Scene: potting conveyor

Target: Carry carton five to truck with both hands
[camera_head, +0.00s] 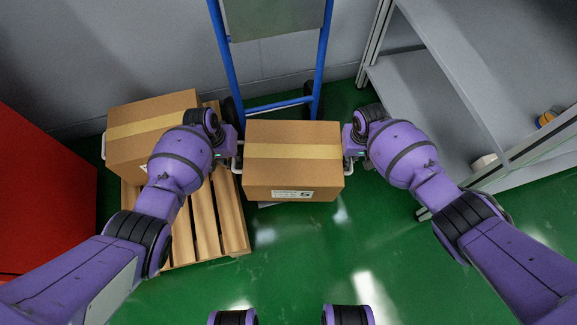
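Carton five (292,174), a brown box with a tan tape strip and a white label marked 5, is level in the middle of the head view. It is in front of the blue hand truck (323,55), close to its lower crossbar. My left gripper (237,153) is at the carton's left side handle and appears shut on it. My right gripper (348,154) is at the right side handle and appears shut on it too. The fingertips are mostly hidden. A small grey edge shows under the carton's front; I cannot tell whether the carton touches it.
A wooden pallet (208,226) stands at the left with another carton (128,155) on it. A red block-like surface (40,190) is at the far left. Grey shelving (455,75) stands at the right. The green floor (300,265) in front is clear.

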